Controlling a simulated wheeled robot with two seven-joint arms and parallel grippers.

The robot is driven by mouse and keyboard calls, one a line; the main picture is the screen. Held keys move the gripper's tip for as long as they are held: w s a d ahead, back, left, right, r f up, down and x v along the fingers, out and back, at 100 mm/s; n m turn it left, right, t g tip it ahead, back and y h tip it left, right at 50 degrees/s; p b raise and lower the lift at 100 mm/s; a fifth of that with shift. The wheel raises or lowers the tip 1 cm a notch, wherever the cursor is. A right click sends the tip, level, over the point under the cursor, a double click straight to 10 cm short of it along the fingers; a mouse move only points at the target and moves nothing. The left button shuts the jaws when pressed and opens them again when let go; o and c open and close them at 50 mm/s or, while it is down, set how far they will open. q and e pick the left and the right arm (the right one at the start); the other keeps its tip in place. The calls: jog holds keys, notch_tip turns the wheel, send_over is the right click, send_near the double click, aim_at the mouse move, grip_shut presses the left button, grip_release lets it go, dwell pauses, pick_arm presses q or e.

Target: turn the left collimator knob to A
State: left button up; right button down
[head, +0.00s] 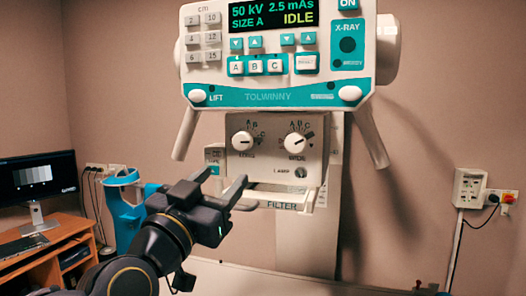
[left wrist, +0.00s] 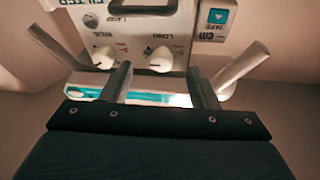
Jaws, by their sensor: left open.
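The left collimator knob (head: 242,140) is a round white dial on the left of the pale collimator panel, with letters A, B and C around its upper right. Its pointer appears to face right, away from A; the exact setting is too small to read. In the left wrist view, where the panel appears upside down, the left knob (left wrist: 160,60) lies beyond and between the fingers. My left gripper (head: 222,184) is below and in front of the panel, open and empty, apart from the knob. Its two fingers (left wrist: 159,82) also show in the wrist view. My right gripper is out of view.
The right knob (head: 294,143) sits on the same panel. A filter rail (head: 282,205) juts out below it. The control console (head: 280,80) with slanted handles hangs above; one handle (head: 186,133) comes down left of the panel. A desk with a monitor (head: 38,182) stands at left.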

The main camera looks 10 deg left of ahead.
aim_at(240, 143)
pick_arm(q)
jog(key=shift+t+y, duration=0.3)
jog(key=shift+t, duration=0.2)
jog(key=w+r+p, duration=0.1)
jog(key=w, duration=0.1)
jog(key=w+d+r+p, duration=0.1)
jog(key=w+r, duration=0.1)
jog(key=w+r+p, duration=0.1)
jog(key=w, duration=0.1)
jog(key=shift+d+r, duration=0.35)
jog(key=shift+d, duration=0.05)
jog(key=shift+w+d+r, duration=0.1)
jog(key=shift+w+r, duration=0.05)
jog(key=shift+w, duration=0.35)
jog(key=c, duration=1)
jog(key=shift+o, duration=0.2)
jog(key=shift+n+p, duration=0.3)
